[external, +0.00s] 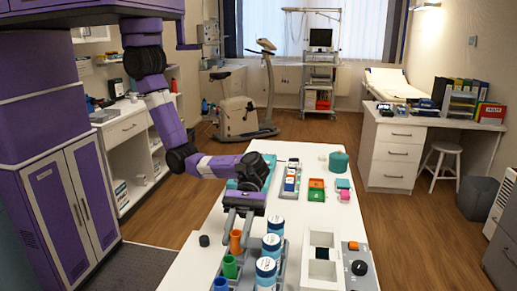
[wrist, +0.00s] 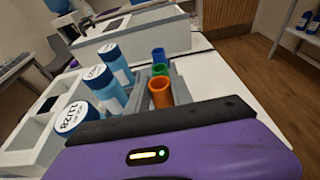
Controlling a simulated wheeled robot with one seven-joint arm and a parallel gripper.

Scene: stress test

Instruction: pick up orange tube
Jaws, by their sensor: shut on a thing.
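The orange tube (external: 236,242) stands upright on the white table, in line with a green tube (external: 229,267) and a blue tube (external: 221,284) in a grey rack. My gripper (external: 237,234) points down over it with one finger on each side and is shut on it. In the wrist view the orange tube (wrist: 161,93) is between the grey fingers, closest to my purple palm, with the green tube (wrist: 159,70) and blue tube (wrist: 158,55) behind. Whether its lower end is clear of the rack is hidden.
A white open tray (external: 320,262) and a grey panel with a black knob (external: 359,267) lie further right. A small black cap (external: 204,240) lies left.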

